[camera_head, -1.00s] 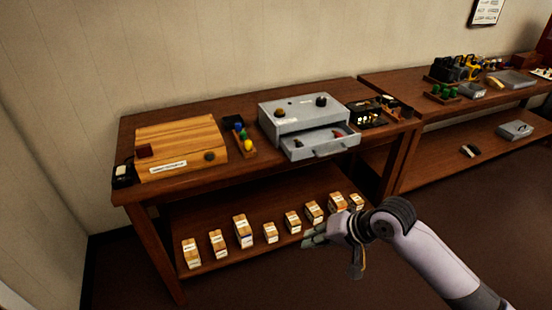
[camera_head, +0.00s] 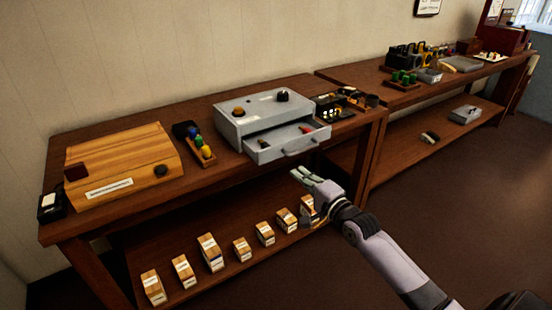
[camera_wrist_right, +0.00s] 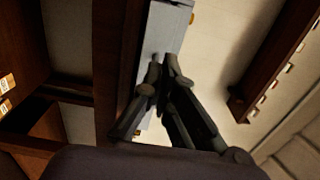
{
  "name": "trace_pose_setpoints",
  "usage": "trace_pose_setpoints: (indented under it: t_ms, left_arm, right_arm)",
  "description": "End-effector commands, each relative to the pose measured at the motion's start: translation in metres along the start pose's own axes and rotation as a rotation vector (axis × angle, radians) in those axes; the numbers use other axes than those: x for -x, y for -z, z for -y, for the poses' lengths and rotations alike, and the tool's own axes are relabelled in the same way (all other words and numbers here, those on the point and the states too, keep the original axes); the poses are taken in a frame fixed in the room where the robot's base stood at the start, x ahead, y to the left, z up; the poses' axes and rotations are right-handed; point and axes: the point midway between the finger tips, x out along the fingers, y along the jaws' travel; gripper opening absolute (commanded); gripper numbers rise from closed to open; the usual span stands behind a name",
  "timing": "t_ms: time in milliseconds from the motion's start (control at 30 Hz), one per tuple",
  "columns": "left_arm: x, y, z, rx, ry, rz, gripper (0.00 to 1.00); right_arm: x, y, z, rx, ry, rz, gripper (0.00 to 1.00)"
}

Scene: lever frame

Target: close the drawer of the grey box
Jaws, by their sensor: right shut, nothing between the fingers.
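A handle (camera_head: 300,145) is on the drawer's front. My right gripper (camera_head: 308,178) is shut and empty, in front of and below the drawer in the head view, apart from it in that picture. In the right wrist view my shut fingers (camera_wrist_right: 165,60) point toward a grey surface of the box (camera_wrist_right: 164,28). My left gripper is not in view.
A wooden box (camera_head: 122,163) and a tray of coloured balls (camera_head: 201,148) stand left of the grey box. A black tray (camera_head: 330,107) is close on its right. Several small labelled blocks (camera_head: 208,252) stand on the lower shelf. Open floor lies to the right.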

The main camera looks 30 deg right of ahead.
Motion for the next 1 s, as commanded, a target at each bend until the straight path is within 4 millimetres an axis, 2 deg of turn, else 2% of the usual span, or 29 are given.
trace_pose_setpoints:
  t_ms: [33,300,500,700,1000]
  left_arm:
    - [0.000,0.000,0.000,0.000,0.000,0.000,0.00]
    - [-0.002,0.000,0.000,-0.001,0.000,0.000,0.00]
    - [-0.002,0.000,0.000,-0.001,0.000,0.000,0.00]
    - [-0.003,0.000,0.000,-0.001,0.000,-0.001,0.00]
    - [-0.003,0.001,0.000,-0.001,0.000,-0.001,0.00]
  right_arm:
    - [-0.011,0.000,0.002,0.000,0.003,0.000,0.00]
    - [-0.061,0.000,0.001,0.000,0.000,0.001,0.00]
    - [-0.089,-0.001,0.000,0.002,-0.001,0.001,0.00]
    - [-0.102,-0.001,0.000,0.001,-0.002,0.002,0.00]
    - [-0.104,-0.001,-0.001,0.001,-0.002,0.002,0.00]
